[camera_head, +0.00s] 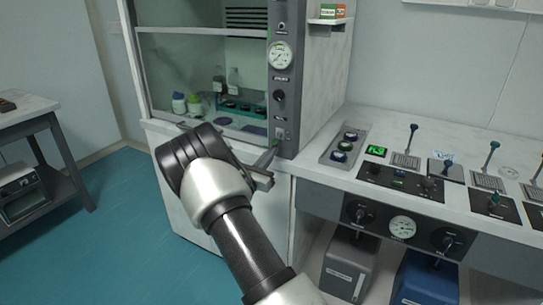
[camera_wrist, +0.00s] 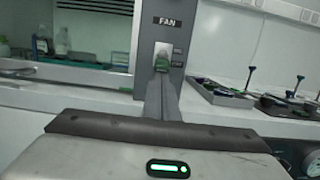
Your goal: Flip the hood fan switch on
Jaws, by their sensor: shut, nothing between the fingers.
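The hood fan switch (camera_wrist: 162,50) sits on the fume hood's grey control column, under a FAN label (camera_wrist: 167,21) in the wrist view. It has a pale plate with a green part low on it. In the head view the switch (camera_head: 281,133) is small, near the bottom of the column. My gripper (camera_wrist: 162,76) is shut and empty, its fingertips right at the switch's lower edge. In the head view my gripper (camera_head: 276,147) points up at the column just below the switch. I cannot tell whether the tips touch it or which way the switch is set.
The fume hood (camera_head: 205,30) stands behind my arm, with bottles (camera_head: 187,103) inside. A gauge (camera_head: 280,55) and a dark knob (camera_head: 278,96) are above the switch. A bench (camera_head: 375,185) with a tray (camera_head: 345,146) and levers stands to the right. Open floor (camera_head: 110,220) lies left.

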